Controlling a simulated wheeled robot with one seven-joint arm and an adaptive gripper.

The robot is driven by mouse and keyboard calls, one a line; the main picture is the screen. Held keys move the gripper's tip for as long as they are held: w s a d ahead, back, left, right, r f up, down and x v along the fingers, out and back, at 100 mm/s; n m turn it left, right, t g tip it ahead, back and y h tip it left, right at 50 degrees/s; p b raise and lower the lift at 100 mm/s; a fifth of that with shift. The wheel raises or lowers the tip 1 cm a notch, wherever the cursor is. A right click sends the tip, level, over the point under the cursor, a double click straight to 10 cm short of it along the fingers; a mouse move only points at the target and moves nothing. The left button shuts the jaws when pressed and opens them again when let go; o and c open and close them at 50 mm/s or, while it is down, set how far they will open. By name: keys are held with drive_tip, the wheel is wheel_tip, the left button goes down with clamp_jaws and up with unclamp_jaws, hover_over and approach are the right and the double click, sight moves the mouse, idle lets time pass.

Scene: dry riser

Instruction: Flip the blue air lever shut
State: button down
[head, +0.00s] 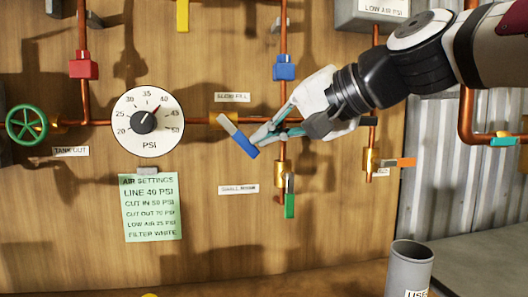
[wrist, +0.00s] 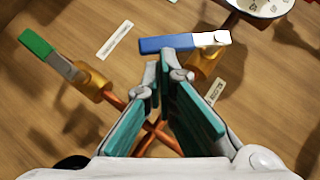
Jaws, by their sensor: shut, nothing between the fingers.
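The blue air lever (head: 243,141) is on a brass valve on the horizontal copper pipe, right of the dial. Its grey root is at upper left and its blue end slants down to the right. In the wrist view the blue lever (wrist: 165,44) lies across the picture just beyond my fingertips. My gripper (head: 262,137) is shut and empty, its tips right beside the lever's blue end. In the wrist view my gripper (wrist: 162,66) overlaps the lever's lower edge; I cannot tell if they touch.
A green lever (head: 289,197) hangs below and right of my gripper. An orange lever (head: 405,162) sticks out farther right. A blue fitting (head: 284,68) is above. The PSI dial (head: 148,122) is left, and a grey bin (head: 408,268) stands at lower right.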

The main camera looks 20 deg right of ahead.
sight(257, 151)
drive_tip(key=f+m+t+y+b, duration=0.1)
drive_tip(key=b, duration=0.3)
drive_tip(key=a+f+m+t+y+b, duration=0.1)
drive_tip(key=f+b, duration=0.1)
drive_tip(key=b, duration=0.2)
drive_tip(key=shift+w+a+f+m+b, duration=0.2)
drive_tip(key=shift+m+b, duration=0.1)
drive_tip(key=shift+b, duration=0.1)
drive_tip(key=shift+a+r, duration=0.1)
drive_tip(key=shift+r, duration=0.15)
